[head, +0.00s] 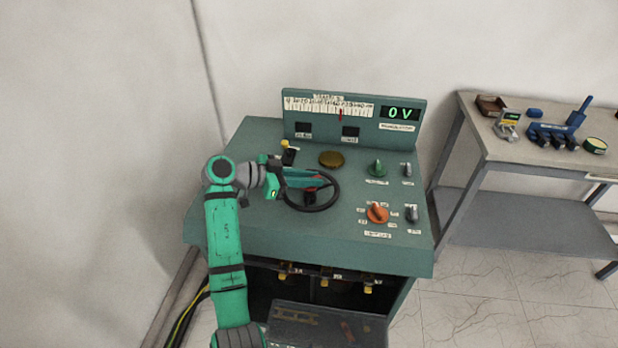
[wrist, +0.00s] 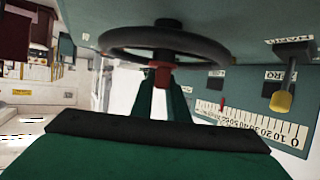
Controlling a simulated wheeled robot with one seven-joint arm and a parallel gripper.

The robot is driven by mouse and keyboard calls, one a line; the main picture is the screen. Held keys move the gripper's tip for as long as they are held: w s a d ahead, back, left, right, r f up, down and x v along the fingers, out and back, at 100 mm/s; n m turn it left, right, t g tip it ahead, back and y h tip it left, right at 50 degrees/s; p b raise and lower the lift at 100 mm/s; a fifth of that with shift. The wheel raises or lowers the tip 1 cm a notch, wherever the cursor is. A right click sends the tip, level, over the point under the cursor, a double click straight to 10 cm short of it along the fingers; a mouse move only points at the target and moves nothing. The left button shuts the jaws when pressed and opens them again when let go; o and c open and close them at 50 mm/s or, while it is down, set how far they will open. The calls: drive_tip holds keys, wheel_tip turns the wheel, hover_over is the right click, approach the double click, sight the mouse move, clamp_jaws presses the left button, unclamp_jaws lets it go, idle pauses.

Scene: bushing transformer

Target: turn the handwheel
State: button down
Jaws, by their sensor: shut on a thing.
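The black handwheel (head: 332,198) stands on the sloping top of the green control desk. In the wrist view its dark rim (wrist: 205,45) runs across the top of the picture. My gripper (head: 321,182) reaches in from the left over the wheel's upper left part. In the wrist view the two green fingers of my gripper (wrist: 161,88) close at a small red piece (wrist: 161,74) by the rim. My gripper is shut on the handwheel. The exact contact is partly hidden by the fingers. The green display (head: 401,113) reads 0 V.
An orange knob (head: 377,213), a green knob (head: 377,169) and a brass disc (head: 331,159) sit near the wheel. A yellow-tipped lever (head: 287,150) is close to my gripper. A table (head: 497,143) with tools stands to the right.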

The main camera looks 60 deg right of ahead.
drive_tip(key=c, duration=1.7)
unclamp_jaws()
drive_tip(key=shift+w, duration=0.25)
drive_tip(key=shift+s, duration=0.1)
drive_tip(key=shift+w, duration=0.2)
drive_tip(key=shift+w+a+r, duration=0.25)
drive_tip(key=shift+a+r, duration=0.1)
drive_tip(key=shift+a, duration=0.15)
drive_tip(key=v, duration=0.9)
drive_tip(key=shift+w+a, duration=0.1)
drive_tip(key=shift+w, duration=0.05)
drive_tip(key=shift+w, duration=0.1)
